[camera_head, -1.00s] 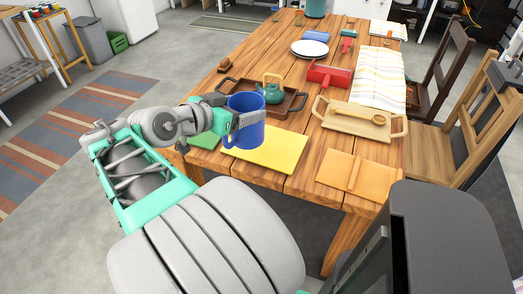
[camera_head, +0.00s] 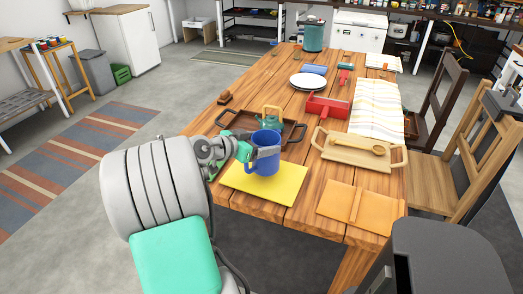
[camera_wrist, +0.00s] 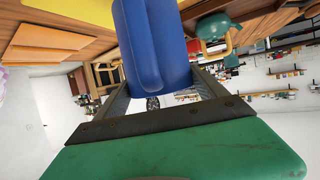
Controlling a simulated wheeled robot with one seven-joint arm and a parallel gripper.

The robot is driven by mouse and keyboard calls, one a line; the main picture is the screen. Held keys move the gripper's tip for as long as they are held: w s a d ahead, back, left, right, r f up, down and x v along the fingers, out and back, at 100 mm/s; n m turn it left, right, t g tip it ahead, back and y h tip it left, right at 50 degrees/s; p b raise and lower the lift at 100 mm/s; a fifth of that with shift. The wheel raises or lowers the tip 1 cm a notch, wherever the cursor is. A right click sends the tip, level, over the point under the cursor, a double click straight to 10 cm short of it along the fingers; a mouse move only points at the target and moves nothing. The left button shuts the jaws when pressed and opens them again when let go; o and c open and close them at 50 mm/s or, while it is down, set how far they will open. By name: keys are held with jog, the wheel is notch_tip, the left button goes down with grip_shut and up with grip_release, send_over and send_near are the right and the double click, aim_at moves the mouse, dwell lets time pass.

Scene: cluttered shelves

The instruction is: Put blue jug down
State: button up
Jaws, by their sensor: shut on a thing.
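The blue jug (camera_head: 265,157) is upright at the near end of the wooden table, over the yellow mat (camera_head: 285,186). I cannot tell whether its base touches the mat. My gripper (camera_head: 265,152) is shut on the jug from the left. In the wrist view the blue jug (camera_wrist: 155,45) fills the space between the fingers, and its lower end is out of clear sight.
A brown tray (camera_head: 293,138) with a green teapot (camera_head: 271,120) stands just behind the jug. A wooden tray with a spoon (camera_head: 345,153) and an orange folder (camera_head: 345,205) lie to the right. A red box (camera_head: 327,107) and plates (camera_head: 309,80) are farther back.

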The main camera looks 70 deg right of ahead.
jog(key=shift+a+f, duration=0.1)
jog(key=shift+f, duration=1.25)
jog(key=shift+f, duration=0.1)
